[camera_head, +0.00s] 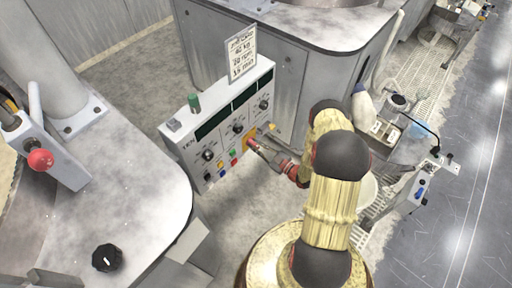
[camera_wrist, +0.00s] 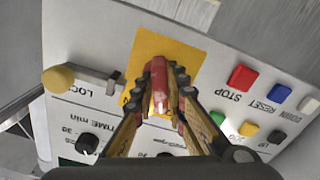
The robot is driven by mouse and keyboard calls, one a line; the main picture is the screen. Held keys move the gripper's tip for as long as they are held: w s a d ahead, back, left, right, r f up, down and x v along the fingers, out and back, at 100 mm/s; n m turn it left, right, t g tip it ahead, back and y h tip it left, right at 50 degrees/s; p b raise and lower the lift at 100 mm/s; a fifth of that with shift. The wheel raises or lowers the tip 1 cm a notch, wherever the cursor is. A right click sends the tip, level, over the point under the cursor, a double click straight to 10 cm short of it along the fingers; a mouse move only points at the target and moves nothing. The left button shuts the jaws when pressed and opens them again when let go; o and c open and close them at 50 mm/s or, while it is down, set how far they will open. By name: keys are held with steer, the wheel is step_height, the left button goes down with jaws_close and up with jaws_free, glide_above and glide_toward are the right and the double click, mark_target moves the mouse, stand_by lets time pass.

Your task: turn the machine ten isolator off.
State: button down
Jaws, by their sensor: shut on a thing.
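The machine ten control panel (camera_head: 212,138) is a pale box marked TEN, left of centre in the head view. Its isolator has a yellow plate (camera_wrist: 150,45) and a red handle (camera_wrist: 159,78), seen in the wrist view. My gripper (camera_wrist: 158,92) is shut on the red handle, with one finger on each side. The handle lies roughly upright in the wrist picture. In the head view my gripper (camera_head: 257,145) reaches the panel's face from the right and hides most of the isolator.
Near the isolator are a red STOP button (camera_wrist: 242,77), a blue RESET button (camera_wrist: 278,93), other coloured buttons, a LOCK slide with a yellow knob (camera_wrist: 58,79), and black dials (camera_wrist: 88,143). A sign (camera_head: 242,53) stands above the panel. A red-knobbed lever (camera_head: 40,160) is far left.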

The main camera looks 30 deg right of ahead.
steer(key=shift+n+b, duration=0.6)
steer(key=shift+n, duration=1.7)
steer(key=c, duration=1.8)
jaws_free()
steer(key=shift+d, duration=0.1)
steer(key=v, duration=1.2)
